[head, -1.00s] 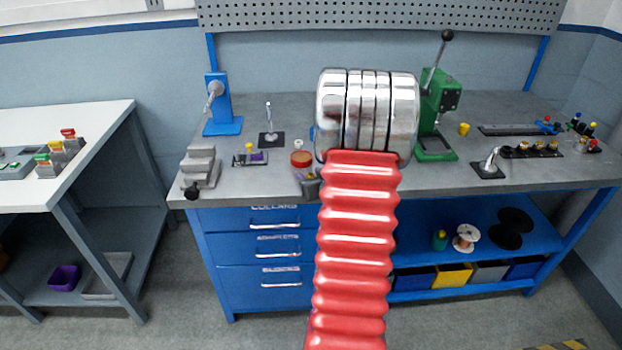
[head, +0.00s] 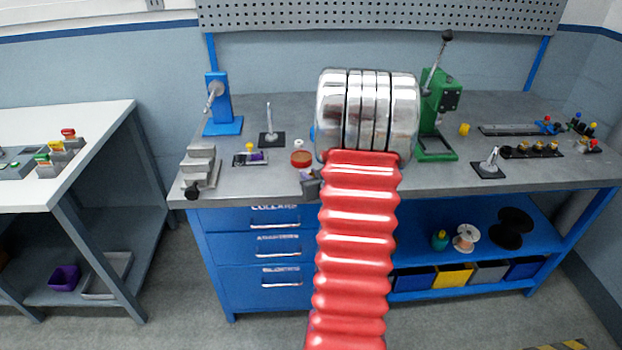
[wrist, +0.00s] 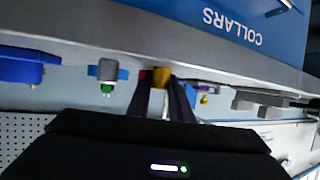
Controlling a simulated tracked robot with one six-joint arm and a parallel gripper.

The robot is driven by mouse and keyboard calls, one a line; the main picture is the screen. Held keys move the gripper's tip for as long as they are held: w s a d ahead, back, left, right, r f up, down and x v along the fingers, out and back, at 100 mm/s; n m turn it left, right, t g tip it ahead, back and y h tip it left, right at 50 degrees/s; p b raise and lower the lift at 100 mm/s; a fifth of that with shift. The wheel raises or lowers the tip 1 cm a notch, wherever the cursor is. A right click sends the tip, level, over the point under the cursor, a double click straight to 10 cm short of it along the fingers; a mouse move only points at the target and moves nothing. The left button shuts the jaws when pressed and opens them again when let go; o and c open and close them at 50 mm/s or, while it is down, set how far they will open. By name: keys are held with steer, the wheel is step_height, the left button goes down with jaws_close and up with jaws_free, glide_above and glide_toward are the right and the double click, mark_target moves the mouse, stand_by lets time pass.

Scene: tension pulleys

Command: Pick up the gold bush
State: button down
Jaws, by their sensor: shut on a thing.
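My gripper (wrist: 160,98) is shut on the gold bush (wrist: 161,76), which shows between its dark fingertips in the wrist view. In the head view my gripper (head: 311,184) is at the bench's front edge, left of my red arm and partly hidden behind it. The bush cannot be made out there. Whether the bush touches the bench top is not clear.
The grey bench (head: 380,180) has a red dish (head: 301,159) just behind my gripper. A grey stepped block (head: 199,167) and a small plate with a yellow piece (head: 250,158) stand left. A green press (head: 437,120) stands right. Blue drawers (head: 262,250) lie below.

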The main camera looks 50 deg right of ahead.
mark_target(311, 174)
step_height(311, 174, up, 10)
stand_by(0.9)
steer(key=shift+w, duration=0.1)
stand_by(0.4)
